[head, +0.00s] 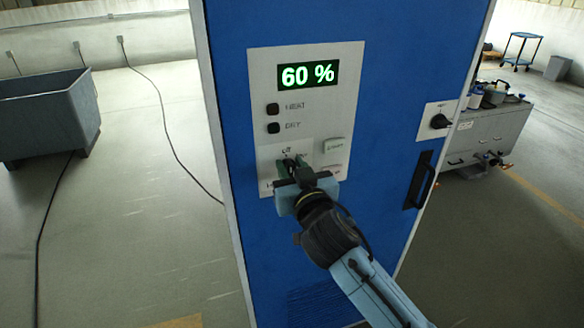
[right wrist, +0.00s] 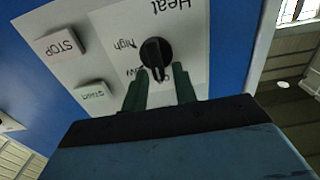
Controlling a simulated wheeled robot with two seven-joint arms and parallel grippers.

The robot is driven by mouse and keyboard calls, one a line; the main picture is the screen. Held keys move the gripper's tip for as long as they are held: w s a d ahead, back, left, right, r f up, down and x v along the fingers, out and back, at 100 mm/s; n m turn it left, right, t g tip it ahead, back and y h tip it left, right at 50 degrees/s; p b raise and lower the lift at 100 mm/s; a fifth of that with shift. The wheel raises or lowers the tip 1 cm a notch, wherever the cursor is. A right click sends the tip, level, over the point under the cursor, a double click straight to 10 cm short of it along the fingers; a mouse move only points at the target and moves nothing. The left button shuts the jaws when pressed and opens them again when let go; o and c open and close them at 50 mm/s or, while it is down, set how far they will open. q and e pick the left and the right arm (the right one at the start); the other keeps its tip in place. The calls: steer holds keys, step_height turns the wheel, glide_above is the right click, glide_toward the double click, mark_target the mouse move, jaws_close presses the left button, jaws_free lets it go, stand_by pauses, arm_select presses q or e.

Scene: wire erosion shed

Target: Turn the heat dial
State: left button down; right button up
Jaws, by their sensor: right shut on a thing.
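The lettering is upside down in the right wrist view. My right gripper (head: 291,161) reaches up to the lower left of the panel in the head view, and its fingers hide the dial there. In the right wrist view its two dark green fingers (right wrist: 160,72) stand on either side of the dial, shut on it. My left gripper is in neither view.
The blue cabinet (head: 238,120) carries a display (head: 308,75) reading "60 %", two dark indicators, a START button (head: 334,146) and a STOP button (right wrist: 60,42). Another black knob (head: 440,121) and a black handle (head: 424,180) are to the right. A grey bin (head: 45,115) stands left.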

steer(key=shift+f+m, duration=0.1)
steer(key=shift+m, duration=0.2)
steer(key=shift+d+m, duration=0.15)
steer(key=shift+m, duration=0.75)
steer(key=m, duration=0.2)
steer(key=shift+w+d+f+m+p, duration=0.1)
steer(key=shift+d+m+p, duration=0.2)
steer(key=shift+p, duration=0.1)
steer(key=m+p, duration=0.1)
steer(key=m, duration=0.1)
steer(key=shift+d+m, duration=0.1)
steer(key=shift+m, duration=0.3)
jaws_close()
steer(key=shift+w+d+f+m+p, duration=0.1)
steer(key=shift+d+f+m+p, duration=0.1)
steer(key=shift+m+p, duration=0.65)
steer(key=shift+w+d+f+m+p, duration=0.15)
steer(key=shift+m+p, duration=0.25)
steer(key=shift+m, duration=0.75)
steer(key=shift+s+a, duration=0.1)
steer(key=o, duration=0.6)
jaws_free()
